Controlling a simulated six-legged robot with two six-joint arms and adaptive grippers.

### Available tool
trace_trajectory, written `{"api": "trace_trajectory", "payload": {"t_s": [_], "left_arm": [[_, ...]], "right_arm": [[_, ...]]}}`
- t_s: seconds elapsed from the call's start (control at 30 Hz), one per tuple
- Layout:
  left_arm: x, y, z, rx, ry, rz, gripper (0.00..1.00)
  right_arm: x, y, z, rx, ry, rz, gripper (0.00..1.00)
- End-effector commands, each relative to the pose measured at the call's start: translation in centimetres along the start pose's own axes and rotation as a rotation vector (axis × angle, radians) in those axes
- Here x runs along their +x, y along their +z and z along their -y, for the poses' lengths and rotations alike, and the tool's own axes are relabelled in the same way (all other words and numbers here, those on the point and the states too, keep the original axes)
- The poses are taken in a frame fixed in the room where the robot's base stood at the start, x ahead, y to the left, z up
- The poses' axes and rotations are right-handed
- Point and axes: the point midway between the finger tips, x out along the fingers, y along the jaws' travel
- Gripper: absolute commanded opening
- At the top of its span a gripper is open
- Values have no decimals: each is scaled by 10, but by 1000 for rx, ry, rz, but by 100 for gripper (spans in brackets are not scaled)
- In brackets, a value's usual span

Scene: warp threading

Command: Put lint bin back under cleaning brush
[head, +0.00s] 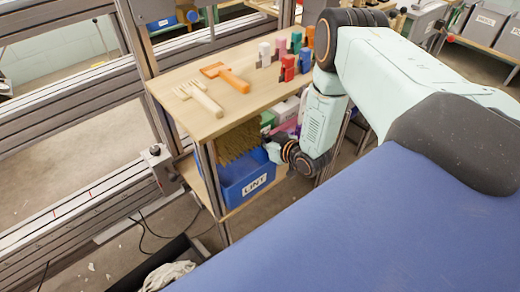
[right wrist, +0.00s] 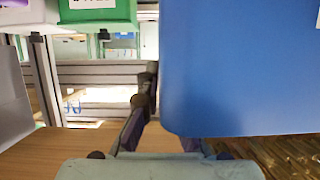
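The blue lint bin (head: 232,191), labelled LINT, is at the lower level of the wooden cart. The cleaning brush (head: 237,143) has brown bristles and hangs under the cart top, above and partly behind the bin's rim. Whether the bin rests on the shelf is unclear. My right gripper (head: 274,151) is at the bin's right upper side. In the right wrist view, which appears upside down, the bin (right wrist: 240,70) fills the right half and bristles (right wrist: 290,152) show past its rim. One finger lies along the bin's side wall; the other is hidden by the bin. My left gripper is out of view.
A metal frame (head: 60,95) stands left of the cart.

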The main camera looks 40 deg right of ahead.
Motion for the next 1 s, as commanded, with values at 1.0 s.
{"api": "trace_trajectory", "payload": {"t_s": [1.0], "left_arm": [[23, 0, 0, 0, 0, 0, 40]], "right_arm": [[14, 36, 0, 0, 0, 0, 28]]}}
